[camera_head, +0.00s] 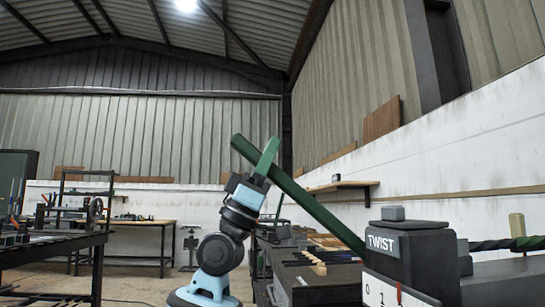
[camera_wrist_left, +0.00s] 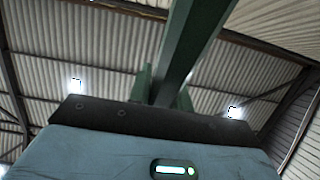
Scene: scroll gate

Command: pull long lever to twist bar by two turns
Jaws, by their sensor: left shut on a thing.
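The long green lever (camera_head: 315,208) slants from its upper end at the left down to the dark block labelled TWIST (camera_head: 410,255) at the right. My left gripper (camera_head: 266,160) is shut on the lever near its upper end. In the left wrist view the lever (camera_wrist_left: 192,45) runs between the fingers (camera_wrist_left: 163,92). A white number scale (camera_head: 385,292) is on the block's front; its lower part is cut off by the frame edge. A dark green bar (camera_head: 505,243) with a twisted look extends right from the block. My right gripper is not in view.
A dark bench (camera_head: 320,280) with small tools stands under the lever. A wall shelf (camera_head: 342,186) is behind it. A dark table (camera_head: 60,245) is at the left and a workbench (camera_head: 140,224) at the back. The air above the lever looks clear.

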